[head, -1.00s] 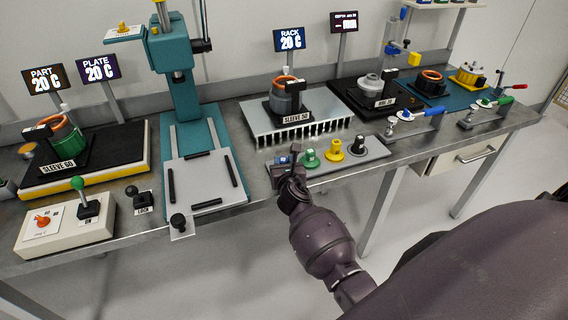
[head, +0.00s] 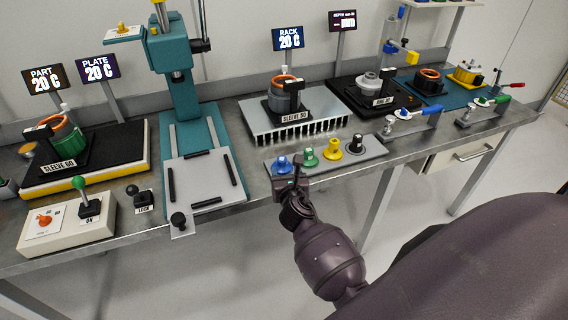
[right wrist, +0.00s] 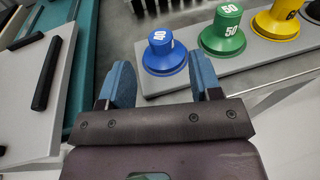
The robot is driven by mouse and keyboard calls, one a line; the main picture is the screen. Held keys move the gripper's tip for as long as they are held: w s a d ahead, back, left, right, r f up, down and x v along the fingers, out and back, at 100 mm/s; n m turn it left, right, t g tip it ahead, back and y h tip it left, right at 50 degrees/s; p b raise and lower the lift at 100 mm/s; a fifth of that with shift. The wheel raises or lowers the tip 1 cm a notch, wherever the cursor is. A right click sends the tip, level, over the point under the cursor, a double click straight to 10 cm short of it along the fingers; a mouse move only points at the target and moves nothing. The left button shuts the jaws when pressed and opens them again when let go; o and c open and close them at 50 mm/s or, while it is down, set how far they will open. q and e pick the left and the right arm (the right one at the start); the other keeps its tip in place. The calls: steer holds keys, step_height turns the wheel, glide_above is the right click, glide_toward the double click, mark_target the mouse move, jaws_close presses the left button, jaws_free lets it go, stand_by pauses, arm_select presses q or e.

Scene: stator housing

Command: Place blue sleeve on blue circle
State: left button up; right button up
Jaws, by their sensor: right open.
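The blue sleeve (head: 281,163), a flared blue piece marked 40, stands upright at the left end of a grey strip plate (head: 374,153). It also shows in the right wrist view (right wrist: 165,54), just beyond my fingertips. My right gripper (head: 293,181) is at the front edge of the strip, in front of the blue sleeve. In the right wrist view, its two blue fingers (right wrist: 162,82) are apart with nothing between them. I cannot make out a blue circle; any mark beneath the sleeve is hidden. My left gripper is not in view.
A green piece (head: 309,156), a yellow piece (head: 333,149) and a black piece (head: 357,143) stand in a row right of the blue sleeve. The teal press (head: 184,98) is to the left, and the finned rack (head: 330,126) is behind. Clear floor lies in front of the bench.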

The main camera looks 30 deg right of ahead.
steer(key=s+a+f+m+g+y, duration=0.1)
steer(key=s+a+f+m+y, duration=0.1)
steer(key=s+m, duration=0.6)
steer(key=s+a+f+m+g+y, duration=0.1)
steer(key=s+a+f+m+y, duration=0.1)
steer(key=s+m, duration=0.6)
steer(key=s+a+f+m+g+y, duration=0.1)
steer(key=s+a+f+m+y, duration=0.1)
steer(key=s+m, duration=0.6)
step_height(320, 180, down, 2)
steer(key=a+m, duration=0.1)
steer(key=m, duration=0.5)
steer(key=shift+s+a+y, duration=0.3)
steer(key=shift+s, duration=0.05)
